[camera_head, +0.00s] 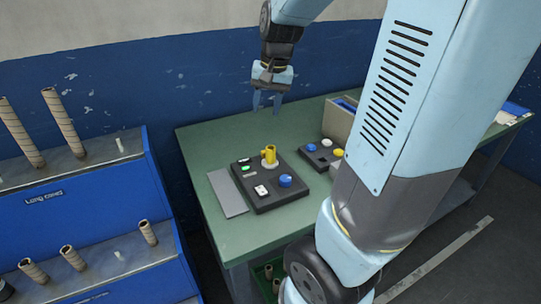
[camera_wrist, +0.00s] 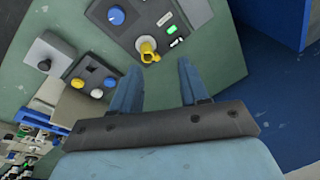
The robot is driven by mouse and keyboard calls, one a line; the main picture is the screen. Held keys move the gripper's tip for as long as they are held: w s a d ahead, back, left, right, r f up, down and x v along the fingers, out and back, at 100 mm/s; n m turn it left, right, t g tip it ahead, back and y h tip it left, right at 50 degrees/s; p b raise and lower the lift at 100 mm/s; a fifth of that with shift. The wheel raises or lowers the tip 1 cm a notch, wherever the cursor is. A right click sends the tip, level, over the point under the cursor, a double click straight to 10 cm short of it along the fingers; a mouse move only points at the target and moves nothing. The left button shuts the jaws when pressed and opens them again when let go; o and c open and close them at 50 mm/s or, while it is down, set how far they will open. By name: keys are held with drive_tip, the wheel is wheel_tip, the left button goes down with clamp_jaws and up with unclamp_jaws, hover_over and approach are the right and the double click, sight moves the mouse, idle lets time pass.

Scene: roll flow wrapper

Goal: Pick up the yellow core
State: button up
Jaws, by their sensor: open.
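The yellow core (camera_head: 269,155) stands upright on a pale round base on a dark control panel (camera_head: 262,201) on the green table. In the wrist view the yellow core (camera_wrist: 148,50) is ahead of my gripper, between the lines of the two fingers and apart from them. My gripper (camera_head: 267,101) hangs above the far part of the table, higher than the core and behind it. In the wrist view my gripper (camera_wrist: 158,75) has its fingers spread with nothing between them.
A smaller box with knobs (camera_head: 322,154) stands to the right. Blue racks (camera_head: 85,215) with brown tubes stand at left. A blue wall (camera_head: 200,85) is behind.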

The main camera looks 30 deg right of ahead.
sight(271, 149)
drive_tip(key=w+d+f+m+g+h, duration=0.1)
drive_tip(key=w+d+f+m+g, duration=0.15)
drive_tip(key=w+d+f, duration=0.45)
drive_tip(key=shift+m, duration=0.45)
drive_tip(key=f, duration=0.5)
drive_tip(key=a+f, duration=0.1)
drive_tip(key=f, duration=1)
drive_tip(key=shift+w+a, duration=0.4)
drive_tip(key=shift+r, duration=0.1)
drive_tip(key=c, duration=0.7)
